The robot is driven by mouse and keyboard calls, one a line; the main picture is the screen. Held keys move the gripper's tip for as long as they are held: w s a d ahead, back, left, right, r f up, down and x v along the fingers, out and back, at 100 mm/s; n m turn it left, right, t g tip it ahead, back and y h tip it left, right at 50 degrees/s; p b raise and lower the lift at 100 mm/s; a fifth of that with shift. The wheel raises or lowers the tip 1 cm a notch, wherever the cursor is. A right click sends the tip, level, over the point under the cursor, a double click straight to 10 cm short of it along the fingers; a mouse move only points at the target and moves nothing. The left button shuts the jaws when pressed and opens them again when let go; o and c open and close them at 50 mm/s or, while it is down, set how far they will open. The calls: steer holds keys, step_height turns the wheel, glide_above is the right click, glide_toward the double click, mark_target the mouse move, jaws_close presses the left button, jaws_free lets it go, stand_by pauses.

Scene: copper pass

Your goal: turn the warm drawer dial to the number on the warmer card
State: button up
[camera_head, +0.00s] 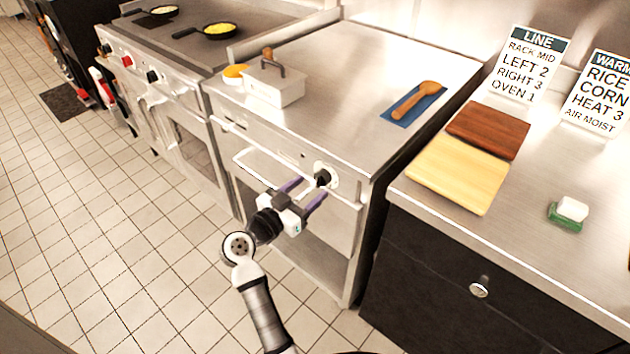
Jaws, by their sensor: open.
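The warm drawer dial (323,177) is a black knob on a pale round plate, on the front of the steel cabinet, right of the drawer handle. Its numbers and pointer are too small to read. My gripper (306,192) is open, its two purple-lined fingers pointing at the dial from the front left. The fingertips are close to the dial; I cannot tell whether they touch it. The warmer card (600,92) stands on the right counter, cut by the picture's edge. It reads "WARM", "RICE", "CORN", "HEAT 3", "AIR MOIST".
The drawer's bar handle (262,172) runs just left of the dial. Another card (528,62) reads "LINE", "RACK MID", "LEFT 2", "RIGHT 3", "OVEN 1". A lidded steel pan (272,88) and a wooden spoon (415,99) sit on top. Tiled floor (110,225) lies clear at left.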

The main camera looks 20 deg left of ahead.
mark_target(317, 183)
steer(key=shift+x, duration=1.6)
steer(key=c, duration=1)
